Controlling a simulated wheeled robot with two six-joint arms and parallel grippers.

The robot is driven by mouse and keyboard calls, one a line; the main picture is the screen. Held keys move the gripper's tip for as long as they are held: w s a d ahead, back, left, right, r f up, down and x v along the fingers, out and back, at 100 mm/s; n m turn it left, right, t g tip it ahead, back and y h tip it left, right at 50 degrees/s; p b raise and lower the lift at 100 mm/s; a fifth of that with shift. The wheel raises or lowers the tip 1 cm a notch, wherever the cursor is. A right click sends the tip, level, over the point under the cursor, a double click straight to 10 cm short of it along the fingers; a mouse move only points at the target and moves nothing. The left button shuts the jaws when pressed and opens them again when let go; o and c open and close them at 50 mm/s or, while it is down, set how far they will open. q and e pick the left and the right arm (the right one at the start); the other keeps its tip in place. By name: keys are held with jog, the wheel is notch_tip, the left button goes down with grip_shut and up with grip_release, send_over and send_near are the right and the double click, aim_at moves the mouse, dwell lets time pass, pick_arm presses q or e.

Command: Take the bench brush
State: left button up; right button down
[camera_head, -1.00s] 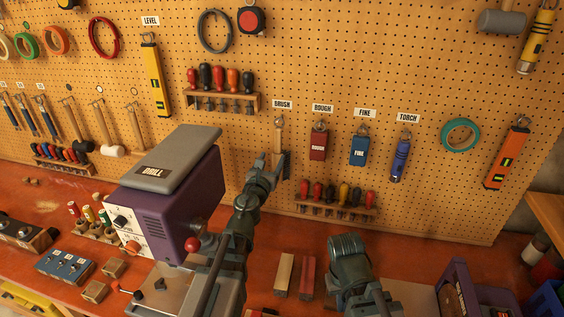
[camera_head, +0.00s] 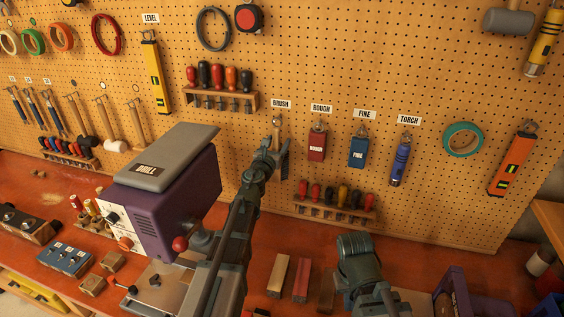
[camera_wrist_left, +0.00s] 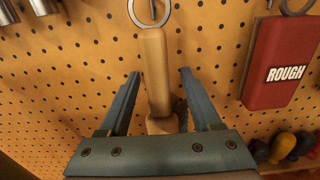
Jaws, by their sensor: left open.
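The bench brush (camera_head: 278,131) hangs on the pegboard under the BRUSH label. My left gripper (camera_head: 270,150) is in front of it and hides part of it in the head view. In the left wrist view the brush's wooden handle (camera_wrist_left: 155,70) hangs from a metal ring, between the two open fingers of my left gripper (camera_wrist_left: 158,90). The fingers stand apart from the handle on both sides. The lower part of the brush is mostly hidden behind the gripper body. My right gripper (camera_head: 355,250) is low over the bench; its fingers cannot be made out.
A purple drill press (camera_head: 180,190) stands close to the left of my left arm. A red ROUGH block (camera_head: 317,146) hangs just right of the brush. A screwdriver rack (camera_head: 335,205) is below right. Wooden and red blocks (camera_head: 301,280) lie on the bench (camera_head: 225,262).

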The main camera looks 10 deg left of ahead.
pick_arm(q)
jog(key=shift+s+a, duration=0.15)
jog(key=shift+a, duration=0.05)
jog(key=shift+c, duration=0.7)
jog(key=shift+d, duration=0.1)
grip_shut()
dwell(0.4)
